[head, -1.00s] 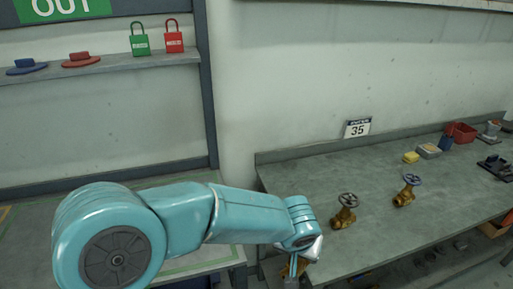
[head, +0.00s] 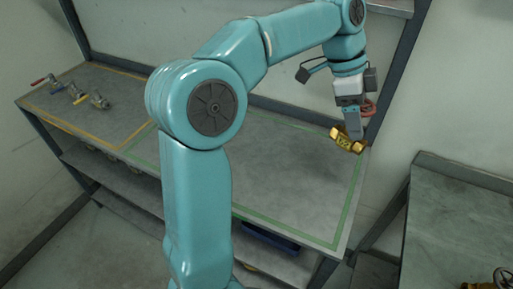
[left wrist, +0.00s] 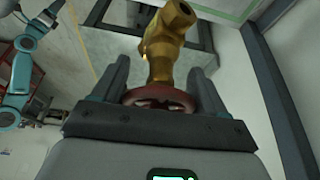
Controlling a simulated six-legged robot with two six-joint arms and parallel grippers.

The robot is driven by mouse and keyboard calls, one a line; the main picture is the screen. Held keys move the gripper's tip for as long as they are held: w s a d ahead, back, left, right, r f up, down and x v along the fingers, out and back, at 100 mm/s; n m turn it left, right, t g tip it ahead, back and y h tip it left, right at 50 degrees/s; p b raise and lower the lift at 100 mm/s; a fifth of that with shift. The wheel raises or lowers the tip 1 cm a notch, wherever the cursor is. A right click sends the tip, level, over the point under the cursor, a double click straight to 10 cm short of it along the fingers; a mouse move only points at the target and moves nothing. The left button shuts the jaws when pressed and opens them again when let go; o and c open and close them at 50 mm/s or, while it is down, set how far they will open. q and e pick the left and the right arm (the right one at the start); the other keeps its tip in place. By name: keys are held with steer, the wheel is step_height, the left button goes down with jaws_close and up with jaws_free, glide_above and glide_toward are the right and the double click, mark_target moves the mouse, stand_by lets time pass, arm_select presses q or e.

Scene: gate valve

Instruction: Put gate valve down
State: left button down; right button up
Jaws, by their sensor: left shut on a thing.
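The gate valve (head: 345,142) is a brass body with a red handwheel (head: 368,108). My left gripper (head: 353,128) is shut on it, at the far right corner of the green-outlined bench area (head: 285,170). Whether the valve touches the bench top is unclear. In the left wrist view the brass body (left wrist: 164,45) points up the picture, with the red handwheel (left wrist: 160,98) between the two fingers (left wrist: 158,85). Teal parts of mine show at the left of that view; my right gripper cannot be made out.
A yellow-outlined area (head: 88,118) at the bench's left holds several lever-handled valves (head: 75,93). The green-outlined area is bare where visible. A separate grey table (head: 455,215) stands at right, with another brass valve (head: 485,286) at its lower edge. A dark post stands close by the gripper.

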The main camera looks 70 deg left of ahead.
arm_select(q)
steer(key=shift+s+a+r, duration=0.25)
steer(key=shift+a+r, duration=0.15)
steer(key=shift+r, duration=0.1)
steer(key=shift+s+r+m, duration=0.2)
steer(key=shift+s+m, duration=0.1)
steer(key=shift+s, duration=0.05)
steer(key=shift+f, duration=0.35)
step_height(320, 180, down, 20)
steer(key=shift+w+r+b, duration=0.1)
steer(key=shift+r+b, duration=0.1)
steer(key=shift+b, duration=0.1)
steer(key=shift+r, duration=0.1)
arm_select(e)
steer(key=shift+w+f, duration=0.2)
